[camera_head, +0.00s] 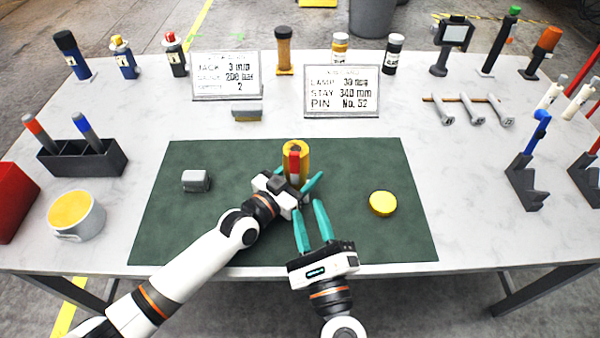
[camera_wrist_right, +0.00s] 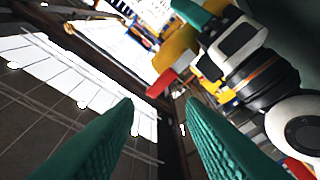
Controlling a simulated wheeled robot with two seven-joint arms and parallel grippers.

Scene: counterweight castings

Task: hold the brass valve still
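A yellow disc (camera_head: 382,203) lies right on the mat and a grey block (camera_head: 196,180) left. A cup (camera_head: 77,216) and dark holder (camera_head: 83,160) stand at left. Two signs (camera_head: 341,91) (camera_head: 226,75) stand behind. Dark stands (camera_head: 524,182) are at right.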

